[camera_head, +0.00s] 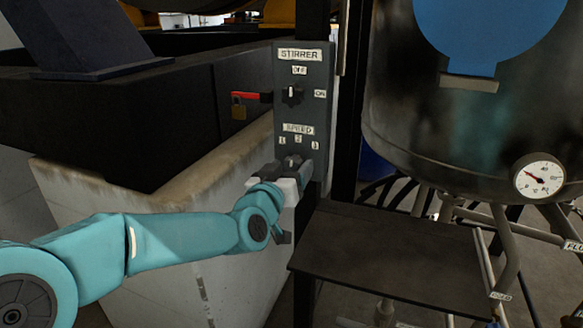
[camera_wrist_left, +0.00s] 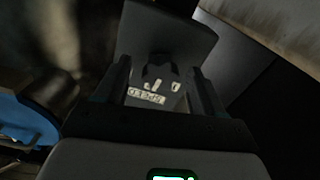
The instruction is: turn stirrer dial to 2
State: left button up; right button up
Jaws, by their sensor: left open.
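The dark stirrer panel (camera_head: 318,110) stands upright in the head view, with a STIRRER label at its top. Its speed dial (camera_head: 292,162) sits low on the panel, under the SPEED label and the marks 1, 2 and 3. I cannot tell which mark the dial points to. My left gripper (camera_head: 289,171) is at the dial. In the left wrist view the open fingers of the left gripper (camera_wrist_left: 160,68) stand on either side of the dial (camera_wrist_left: 157,74); contact is unclear. The SPEED label (camera_wrist_left: 146,96) appears upside down there. My right gripper is not in view.
An OFF/ON switch (camera_head: 292,95) sits above the dial, its white mark upright towards OFF. A red handle (camera_head: 248,96) with a padlock (camera_head: 238,112) juts out left of the panel. A metal tank (camera_head: 440,130) with a gauge (camera_head: 539,178) and a dark shelf (camera_head: 395,255) are right.

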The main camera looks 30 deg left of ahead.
pick_arm(q)
jog(key=shift+w+a, duration=0.2)
jog(key=shift+w, duration=0.45)
jog(key=c, duration=1.1)
jog(key=shift+o, duration=0.2)
jog(key=shift+f+n+b, duration=0.15)
jog(key=shift+n+b, duration=0.15)
jog(key=shift+b, duration=0.25)
jog(key=o, duration=1.1)
jog(key=shift+c, duration=0.2)
